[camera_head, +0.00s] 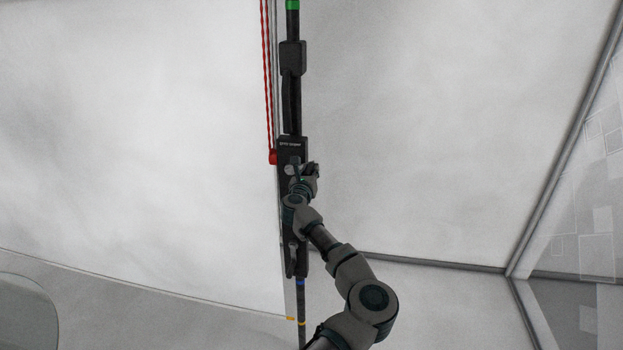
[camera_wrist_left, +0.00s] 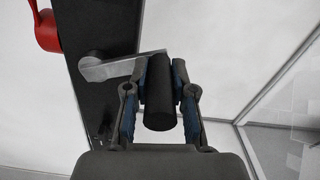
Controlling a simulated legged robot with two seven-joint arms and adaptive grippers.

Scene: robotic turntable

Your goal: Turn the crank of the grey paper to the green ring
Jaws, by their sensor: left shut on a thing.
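A large light grey paper sheet (camera_head: 140,150) hangs left of a vertical black post. The green ring (camera_head: 292,5) is on the post at the top edge of the head view. The crank (camera_wrist_left: 105,69) is a short metal arm on a black housing (camera_head: 291,145), with a black cylindrical handle (camera_wrist_left: 159,95). My left gripper (camera_head: 309,175) is at the crank, at the housing's right side. In the left wrist view, its two fingers (camera_wrist_left: 160,80) are on either side of the handle, shut on it. The gripper partly hides the crank in the head view. My right gripper is not in view.
Red cords (camera_head: 267,80) run down the post's left side to a red knob (camera_head: 273,157). A blue ring (camera_head: 300,283) and a yellow ring (camera_head: 302,323) are low on the post. A grey frame (camera_head: 545,165) stands at right. The space right of the post looks clear.

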